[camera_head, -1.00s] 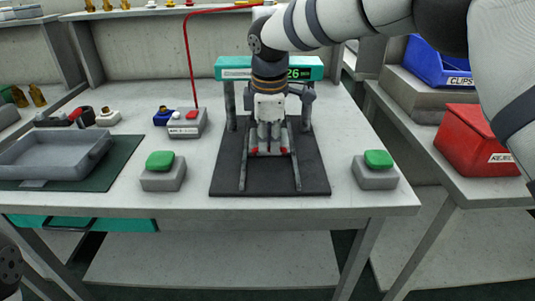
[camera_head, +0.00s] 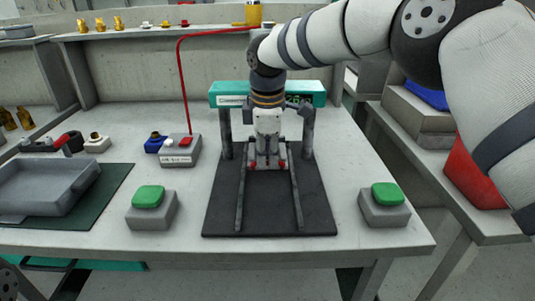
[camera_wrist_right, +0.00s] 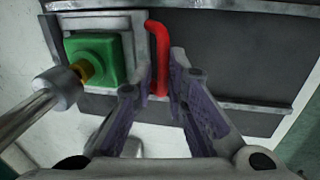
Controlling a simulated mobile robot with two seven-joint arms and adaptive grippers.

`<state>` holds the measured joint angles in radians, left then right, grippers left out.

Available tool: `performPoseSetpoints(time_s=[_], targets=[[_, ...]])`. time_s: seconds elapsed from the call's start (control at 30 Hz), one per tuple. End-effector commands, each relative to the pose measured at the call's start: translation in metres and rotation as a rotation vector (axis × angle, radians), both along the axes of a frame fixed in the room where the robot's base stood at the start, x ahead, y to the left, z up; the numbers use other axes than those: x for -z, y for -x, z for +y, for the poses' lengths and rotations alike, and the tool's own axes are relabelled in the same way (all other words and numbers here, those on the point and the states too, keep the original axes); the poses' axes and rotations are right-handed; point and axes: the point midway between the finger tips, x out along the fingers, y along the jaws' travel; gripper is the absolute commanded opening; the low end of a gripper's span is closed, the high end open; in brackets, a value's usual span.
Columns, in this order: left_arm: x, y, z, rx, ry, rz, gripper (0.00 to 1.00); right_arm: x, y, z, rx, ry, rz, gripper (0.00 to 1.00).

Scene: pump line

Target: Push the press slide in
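The press (camera_head: 226,101) has a teal crossbeam on two dark posts, with two rails (camera_head: 240,205) running over a black base (camera_head: 270,215). Its grey slide (camera_wrist_right: 140,20) lies between the rails at the inner end. In the right wrist view it carries a green block with a brass-coloured piece (camera_wrist_right: 92,62), close to a silver rod (camera_wrist_right: 55,90). A red handle (camera_wrist_right: 157,58) spans its front; its ends show beside my gripper. My right gripper (camera_wrist_right: 160,72) has its fingertips close on either side of the handle and looks shut on it. My left gripper is out of view.
Green buttons on grey boxes flank the base, left (camera_head: 148,197) and right (camera_head: 387,195). A grey tray (camera_head: 45,190) on a green mat is at left. The front rails are clear.

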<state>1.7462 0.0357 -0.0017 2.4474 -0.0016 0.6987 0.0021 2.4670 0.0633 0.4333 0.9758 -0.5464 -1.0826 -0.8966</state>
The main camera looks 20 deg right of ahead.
Motion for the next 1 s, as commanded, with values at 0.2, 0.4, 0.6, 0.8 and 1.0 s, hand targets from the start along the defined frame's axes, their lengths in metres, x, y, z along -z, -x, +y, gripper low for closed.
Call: performPoseSetpoints(time_s=[0.2,0.4,0.6,0.8,1.0], targets=[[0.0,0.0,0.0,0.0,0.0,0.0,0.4,0.0,0.0,-0.001,0.001,0.0,0.0,0.3],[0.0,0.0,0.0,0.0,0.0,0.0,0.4,-0.007,0.001,0.0,0.002,0.0,0.0,0.3],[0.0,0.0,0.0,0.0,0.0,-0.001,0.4,-0.056,0.009,0.003,0.001,0.001,-0.004,0.3],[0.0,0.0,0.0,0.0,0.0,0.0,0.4,-0.101,0.018,0.005,0.002,0.0,-0.002,0.3],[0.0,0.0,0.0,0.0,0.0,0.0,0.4,-0.117,0.021,0.006,0.001,0.0,0.001,0.3]])
